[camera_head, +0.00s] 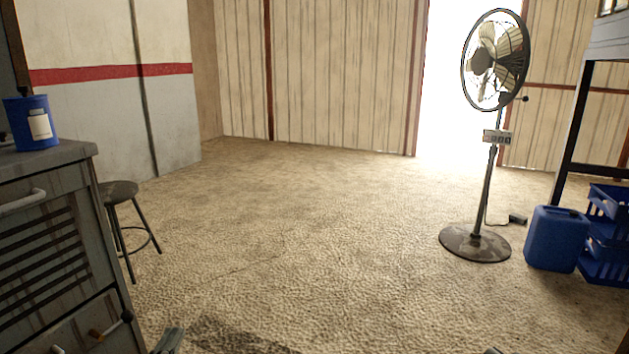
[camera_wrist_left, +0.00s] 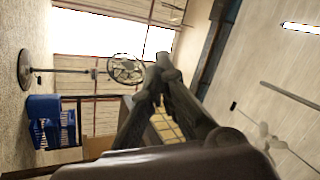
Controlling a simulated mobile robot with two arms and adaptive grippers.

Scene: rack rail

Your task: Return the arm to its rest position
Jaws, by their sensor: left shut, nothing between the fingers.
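My left gripper (camera_head: 170,341) shows only as a small grey tip at the bottom edge of the head view, just right of the grey cabinet's foot. In the left wrist view the dark fingers of my left gripper (camera_wrist_left: 162,70) come together at their tips, shut and empty. No object touches them there. My right gripper cannot be made out; a tiny grey bit at the bottom edge of the head view is too small to identify.
A grey cabinet (camera_head: 50,240) with a blue can (camera_head: 32,122) on top stands close at left, a stool (camera_head: 122,192) behind it. A standing fan (camera_head: 477,240), blue jerrycan (camera_head: 556,238) and blue crates (camera_head: 606,235) are at right. The middle floor is clear.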

